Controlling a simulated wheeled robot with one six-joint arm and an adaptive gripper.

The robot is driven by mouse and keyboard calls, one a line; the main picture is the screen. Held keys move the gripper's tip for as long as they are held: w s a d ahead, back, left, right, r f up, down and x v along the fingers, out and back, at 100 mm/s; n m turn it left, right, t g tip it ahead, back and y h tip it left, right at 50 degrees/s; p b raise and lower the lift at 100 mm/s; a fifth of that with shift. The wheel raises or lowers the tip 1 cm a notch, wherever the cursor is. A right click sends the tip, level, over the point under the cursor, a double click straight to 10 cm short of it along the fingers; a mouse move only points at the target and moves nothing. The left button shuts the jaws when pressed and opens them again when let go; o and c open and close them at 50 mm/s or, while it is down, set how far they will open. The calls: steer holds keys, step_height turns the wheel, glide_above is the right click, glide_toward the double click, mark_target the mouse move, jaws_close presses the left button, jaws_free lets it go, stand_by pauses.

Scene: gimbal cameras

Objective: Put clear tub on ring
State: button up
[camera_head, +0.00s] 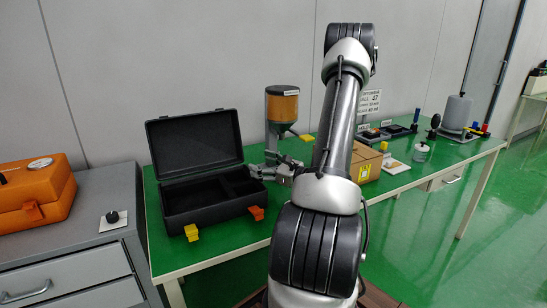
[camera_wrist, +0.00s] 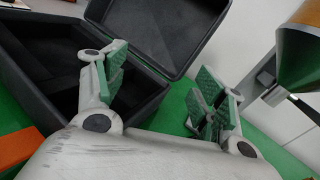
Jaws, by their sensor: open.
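A small clear tub (camera_head: 421,153) stands on the green table toward its right part in the head view, to the right of my arm. I cannot pick out the ring with certainty. My gripper (camera_head: 266,168) is partly visible beside the open black case, far to the left of the tub. In the wrist view my gripper (camera_wrist: 160,85) is open, its green-padded fingers wide apart with nothing between them. The tub does not show in the wrist view.
The open black case (camera_head: 212,203) lies on the green table (camera_head: 225,242), left of my gripper. An orange-filled hopper (camera_head: 282,107) stands behind my gripper. A cardboard box (camera_head: 368,160), a white card (camera_head: 396,167) and a grey canister (camera_head: 457,112) stand farther right.

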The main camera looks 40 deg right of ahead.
steer(key=s+a+r+n+g+y, duration=0.2)
steer(key=a+r+n+g+y, duration=0.15)
steer(key=a, duration=0.35)
steer(key=s+a+r+n+g+y, duration=0.1)
steer(key=a+r+n+g+y, duration=0.15)
steer(key=a+n, duration=0.35)
steer(key=s+a+r+n+g, duration=0.4)
steer(key=s+a+n+g, duration=0.45)
steer(key=s+a, duration=0.25)
steer(key=s+d+r+n+g+h, duration=0.2)
steer(key=s+n+h, duration=0.4)
steer(key=s+n, duration=0.2)
steer(key=d+r+n+t+h, duration=0.3)
steer(key=d+r+n+h, duration=0.1)
steer(key=d+r+n, duration=0.1)
steer(key=shift+s+d+r+t, duration=0.25)
steer(key=shift+s+r+t, duration=0.1)
steer(key=shift+s, duration=0.1)
